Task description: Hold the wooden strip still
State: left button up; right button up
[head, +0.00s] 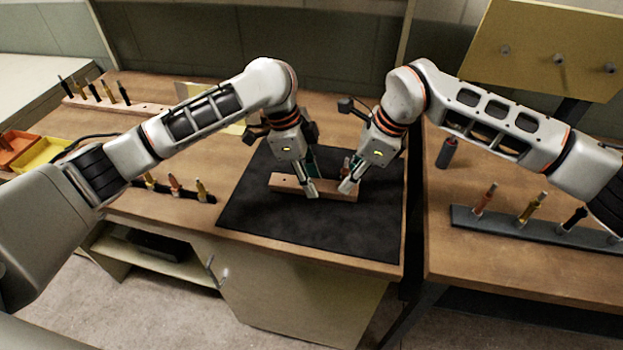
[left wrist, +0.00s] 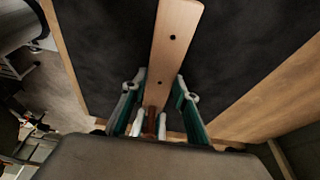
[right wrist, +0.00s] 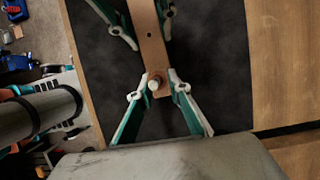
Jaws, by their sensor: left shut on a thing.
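The wooden strip (head: 285,184) lies flat on the black mat (head: 265,215). Small holes show along it in the left wrist view (left wrist: 172,55). My left gripper (head: 311,190) is shut on the strip, one finger on each long side, near its middle. My right gripper (head: 347,187) is at the strip's right end. In the right wrist view its spread fingers (right wrist: 160,88) stand beside that end. Whether those fingers touch the strip is hard to tell.
A rail with several upright tools (head: 530,220) stands on the right bench. A dark bottle-like object (head: 446,152) is behind it. More tools stand on the left of the table (head: 175,188), with yellow and orange bins (head: 40,155) beyond. The front of the mat is clear.

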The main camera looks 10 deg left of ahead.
aim_at(348, 167)
grip_shut()
jog(key=shift+r, duration=1.2)
jog(key=shift+r, duration=1.35)
pick_arm(q)
jog(key=o, duration=1.2)
jog(key=shift+o, duration=0.2)
jog(key=shift+r, duration=0.1)
jog(key=v, duration=1.2)
